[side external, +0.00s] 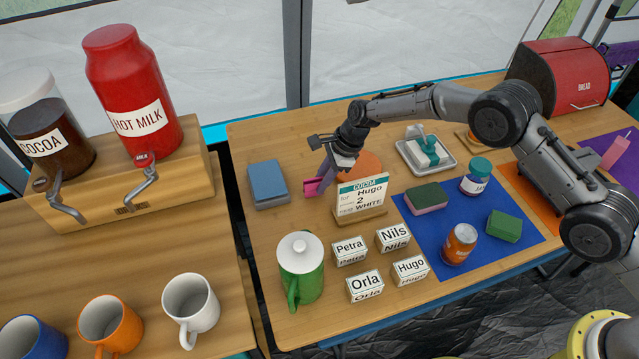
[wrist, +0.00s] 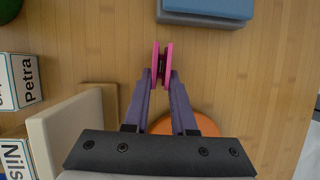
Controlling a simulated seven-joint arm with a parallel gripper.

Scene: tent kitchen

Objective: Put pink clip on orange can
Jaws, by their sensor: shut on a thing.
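The pink clip (side external: 313,187) is between the purple fingers of my gripper (side external: 324,178), left of the cocoa order card. In the wrist view my gripper (wrist: 162,82) is shut on the pink clip (wrist: 156,62), over bare wood. I cannot tell how high the clip is above the table. The orange can (side external: 460,244) stands upright on the blue mat (side external: 417,236), to the right of and nearer the camera than my gripper. The can is not in the wrist view.
Name blocks (side external: 392,238), a green pot (side external: 301,270) and a blue block (side external: 268,185) are nearby. Sponges (side external: 427,198) and a teal-lidded jar (side external: 476,177) share the mat.

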